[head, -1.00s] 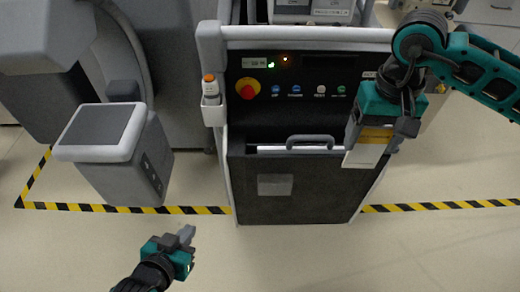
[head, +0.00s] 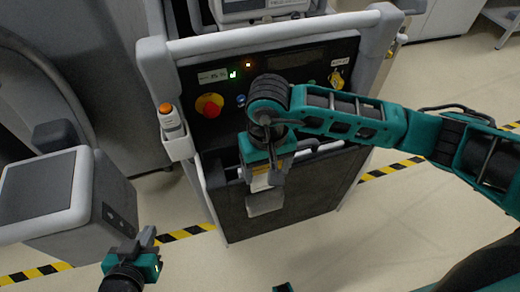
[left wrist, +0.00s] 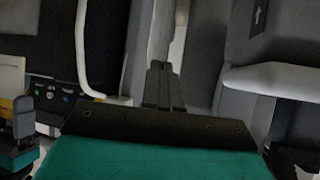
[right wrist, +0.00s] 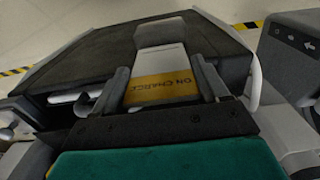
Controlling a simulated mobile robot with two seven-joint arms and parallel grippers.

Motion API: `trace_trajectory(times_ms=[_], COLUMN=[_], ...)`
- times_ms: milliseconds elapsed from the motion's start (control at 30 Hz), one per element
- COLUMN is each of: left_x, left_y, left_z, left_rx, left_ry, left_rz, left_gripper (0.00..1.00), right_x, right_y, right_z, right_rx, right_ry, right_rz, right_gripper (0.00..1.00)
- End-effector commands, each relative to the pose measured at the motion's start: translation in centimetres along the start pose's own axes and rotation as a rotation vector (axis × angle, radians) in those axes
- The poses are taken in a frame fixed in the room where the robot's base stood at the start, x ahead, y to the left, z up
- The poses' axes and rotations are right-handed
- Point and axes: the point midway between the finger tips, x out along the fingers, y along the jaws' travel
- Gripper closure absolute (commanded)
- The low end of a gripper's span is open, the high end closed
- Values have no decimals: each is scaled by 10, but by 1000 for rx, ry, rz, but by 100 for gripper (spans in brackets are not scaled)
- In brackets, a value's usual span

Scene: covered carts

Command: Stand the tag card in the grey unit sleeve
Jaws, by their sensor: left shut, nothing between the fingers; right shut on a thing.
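The tag card (head: 261,182) is white with a yellow band; the band, lettered "ON CHARGE", shows in the right wrist view (right wrist: 160,90). My right gripper (head: 268,176) is shut on the card's banded end, with its white end pointing down. The grey unit sleeve (head: 265,206) is on the dark front of the cart, just below the card. In the right wrist view the sleeve (right wrist: 160,33) lies in line beyond the card. I cannot tell whether the card's edge touches or enters it. My left gripper (head: 148,237) is shut and empty, low at the left.
The cart's control panel has a red button (head: 209,106) and a light grey top rail (head: 290,28). A handle (head: 318,143) sits above the front. A grey unit with a dark screen (head: 38,185) stands at the left. The floor at right is open.

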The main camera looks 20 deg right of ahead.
Motion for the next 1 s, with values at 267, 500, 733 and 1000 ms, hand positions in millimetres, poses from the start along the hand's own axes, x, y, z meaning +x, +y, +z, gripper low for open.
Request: trace_trajectory(times_ms=[267,500,733,1000], left_x=[1,5,15,25], left_y=[4,6,10,20], left_z=[18,22,25,26], left_rx=[-5,-9,-13,-12], left_ry=[-35,-35,-25,-11], left_rz=[7,13,27,50], left_gripper=[100,100,100,100], right_x=[16,36,56,77], right_y=[-2,-1,-1,-1], right_z=[1,2,1,1], right_rx=[0,1,0,-1], right_ry=[-1,-2,1,1], right_rz=[-2,-1,0,-1], right_gripper=[55,55,55,55])
